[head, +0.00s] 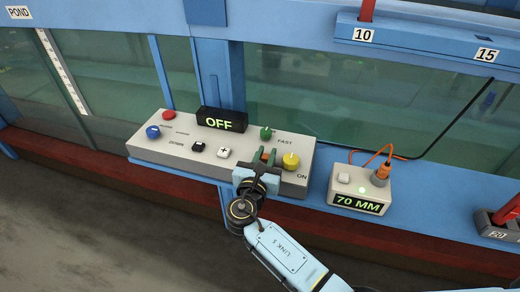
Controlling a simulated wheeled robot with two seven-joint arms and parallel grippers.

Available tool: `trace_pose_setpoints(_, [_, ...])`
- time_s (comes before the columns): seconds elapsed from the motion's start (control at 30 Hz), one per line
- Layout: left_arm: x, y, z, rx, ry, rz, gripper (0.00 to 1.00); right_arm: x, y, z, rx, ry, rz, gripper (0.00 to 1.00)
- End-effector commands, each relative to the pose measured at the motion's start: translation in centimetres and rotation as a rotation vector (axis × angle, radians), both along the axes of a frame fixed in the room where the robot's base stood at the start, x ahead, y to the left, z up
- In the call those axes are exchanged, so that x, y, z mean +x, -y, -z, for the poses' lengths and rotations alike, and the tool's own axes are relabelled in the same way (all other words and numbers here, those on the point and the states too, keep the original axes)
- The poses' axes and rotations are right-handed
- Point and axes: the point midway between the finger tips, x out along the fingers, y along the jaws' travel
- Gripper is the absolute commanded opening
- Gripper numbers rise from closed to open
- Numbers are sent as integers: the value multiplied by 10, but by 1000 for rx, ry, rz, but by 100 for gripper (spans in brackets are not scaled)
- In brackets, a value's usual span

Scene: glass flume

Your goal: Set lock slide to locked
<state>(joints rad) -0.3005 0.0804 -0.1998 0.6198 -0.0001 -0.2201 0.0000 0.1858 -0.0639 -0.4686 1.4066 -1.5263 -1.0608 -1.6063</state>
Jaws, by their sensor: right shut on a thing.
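The grey control box (150,151) stands on the blue ledge below the glass. My right gripper (265,157) reaches its front right part from below and is shut on a small orange piece, which looks like the lock slide (266,155). The fingers and wrist hide most of the slide and any lettering beside it, so I cannot tell its position. A yellow knob (291,160) marked ON is just right of the fingers, and a green knob (266,133) near FAST is just behind them. My left gripper is not in view.
The display (220,120) on the box reads OFF. A red button (169,115), a blue knob (153,131) and black and white buttons (223,153) are to the left. A 70 MM meter (357,190) with an orange cable stands to the right.

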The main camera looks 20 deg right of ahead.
Motion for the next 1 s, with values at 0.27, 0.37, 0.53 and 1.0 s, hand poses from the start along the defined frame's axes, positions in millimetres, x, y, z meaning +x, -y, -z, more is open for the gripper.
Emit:
trace_pose_setpoints(0.27, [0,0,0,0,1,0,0,-2,4,1,-1,-1,11,0])
trace_pose_setpoints(0.37, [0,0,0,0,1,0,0,-2,4,1,-1,-1,11,34])
trace_pose_setpoints(0.53, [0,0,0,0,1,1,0,-2,3,1,0,0,9,44])
trace_pose_setpoints(1.0, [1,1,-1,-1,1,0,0,-35,-20,2,3,-3,6,44])
